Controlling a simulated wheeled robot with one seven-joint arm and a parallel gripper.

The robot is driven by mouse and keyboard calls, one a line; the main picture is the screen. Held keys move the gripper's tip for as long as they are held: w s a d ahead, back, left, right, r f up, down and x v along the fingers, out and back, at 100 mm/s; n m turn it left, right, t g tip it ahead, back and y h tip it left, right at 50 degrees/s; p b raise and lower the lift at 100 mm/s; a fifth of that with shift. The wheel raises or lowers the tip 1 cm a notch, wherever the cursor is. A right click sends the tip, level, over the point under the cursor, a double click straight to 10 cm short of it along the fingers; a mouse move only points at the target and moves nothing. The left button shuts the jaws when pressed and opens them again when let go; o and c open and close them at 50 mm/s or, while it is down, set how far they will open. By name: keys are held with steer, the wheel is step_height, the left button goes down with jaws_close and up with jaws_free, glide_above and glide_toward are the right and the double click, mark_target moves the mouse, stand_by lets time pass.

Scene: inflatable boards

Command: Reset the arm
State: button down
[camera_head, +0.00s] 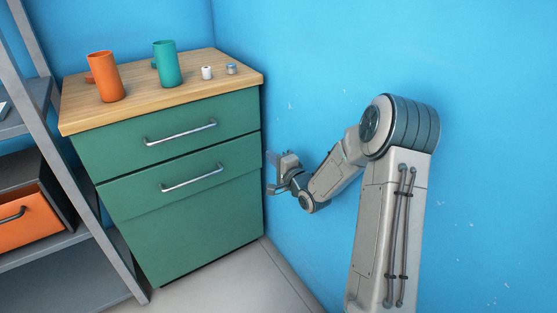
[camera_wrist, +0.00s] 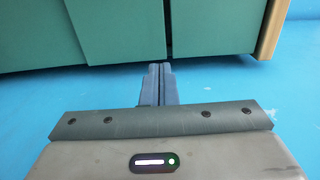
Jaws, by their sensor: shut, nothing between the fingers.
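My arm is bent in front of the blue wall, to the right of a green cabinet in the head view. My gripper (camera_head: 272,157) is beside the cabinet's right front edge, at about the height of the lower handle. In the wrist view my gripper (camera_wrist: 160,70) has its two grey fingers pressed together with nothing between them. The fingertips point toward the green cabinet front (camera_wrist: 115,30). I cannot tell whether they touch it.
The green cabinet (camera_head: 195,230) has two drawer handles and a wooden top (camera_head: 135,85). On top stand an orange mug (camera_head: 106,80), a teal mug (camera_head: 167,65) and two small containers (camera_head: 207,72). A grey shelf (camera_head: 70,190) stands left. The blue wall (camera_head: 300,60) is close behind my arm.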

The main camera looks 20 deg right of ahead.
steer(key=s+r+n+g+h+p, duration=0.35)
steer(key=s+r+p, duration=0.4)
steer(key=r, duration=0.25)
steer(key=s+r+n+g+h+p, duration=0.35)
steer(key=s+r+p, duration=0.25)
steer(key=r+p, duration=0.35)
steer(key=s+a+r+n+g+p, duration=0.1)
steer(key=s+r+n+g+p, duration=0.2)
steer(key=s+r+p, duration=0.3)
steer(key=s+a+r+n+g+y+p, duration=0.1)
steer(key=s+r+n+g+p, duration=0.3)
steer(key=s+r+p, duration=0.3)
steer(key=s+r, duration=0.5)
steer(key=s, duration=0.6)
steer(key=shift+a, duration=0.35)
steer(key=shift+s, duration=0.1)
